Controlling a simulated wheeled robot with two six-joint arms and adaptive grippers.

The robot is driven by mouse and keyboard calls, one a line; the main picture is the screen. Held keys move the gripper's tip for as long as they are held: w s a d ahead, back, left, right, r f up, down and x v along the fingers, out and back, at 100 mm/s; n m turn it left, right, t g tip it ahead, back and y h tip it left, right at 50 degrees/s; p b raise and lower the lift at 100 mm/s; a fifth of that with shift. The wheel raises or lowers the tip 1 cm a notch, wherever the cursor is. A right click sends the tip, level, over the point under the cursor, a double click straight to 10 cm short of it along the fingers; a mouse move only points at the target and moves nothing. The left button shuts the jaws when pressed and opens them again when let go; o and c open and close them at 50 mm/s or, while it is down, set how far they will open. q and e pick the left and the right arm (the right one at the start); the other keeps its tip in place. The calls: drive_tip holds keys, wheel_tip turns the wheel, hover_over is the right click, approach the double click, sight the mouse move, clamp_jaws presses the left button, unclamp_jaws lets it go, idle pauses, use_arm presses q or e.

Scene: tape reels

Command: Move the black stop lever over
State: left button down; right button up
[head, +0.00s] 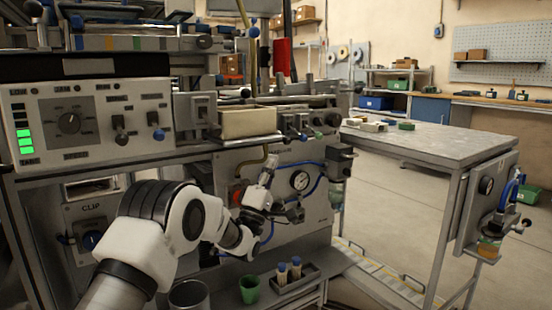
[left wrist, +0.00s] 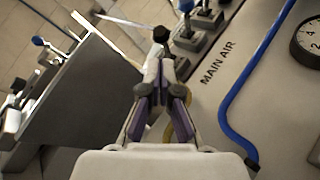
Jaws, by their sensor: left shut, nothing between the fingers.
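My left gripper (head: 267,172) is shut and empty, pointing up in front of the grey machine panel, below a row of small levers (head: 303,134). In the left wrist view my closed fingers (left wrist: 161,70) point toward a black knob (left wrist: 160,34). The knob lies just beyond the tips, and I cannot tell whether they touch. Levers on grey bases (left wrist: 188,39) stand to its right, one with a blue knob (left wrist: 186,6). A black-knobbed lever (head: 118,121) also stands on the left control panel. No readable label shows which is the stop lever. My right gripper is not in view.
A beige bin (head: 248,122) sits on the machine ledge left of the lever row. A round gauge (head: 299,181) and blue hose (head: 312,188) are right of my gripper. A green cup (head: 249,289) stands below. A grey table (head: 435,143) is at right.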

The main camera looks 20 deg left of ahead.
use_arm(q)
drive_tip(key=x, duration=0.3)
drive_tip(key=shift+w+r+b, duration=0.2)
drive_tip(key=shift+r+b, duration=0.05)
drive_tip(key=shift+b, duration=0.05)
drive_tip(key=shift+y, duration=0.3)
drive_tip(key=r+n+y+p, duration=0.1)
drive_tip(key=n, duration=0.1)
drive_tip(key=n+y+p, duration=0.1)
drive_tip(key=y+p, duration=0.1)
drive_tip(key=d+r+n+y+p, duration=0.1)
drive_tip(key=n+y, duration=0.1)
drive_tip(key=shift+s+r+n+g+p, duration=0.3)
drive_tip(key=shift+s+r+g+p, duration=0.05)
drive_tip(key=shift+s+g, duration=0.05)
drive_tip(key=shift+f, duration=0.1)
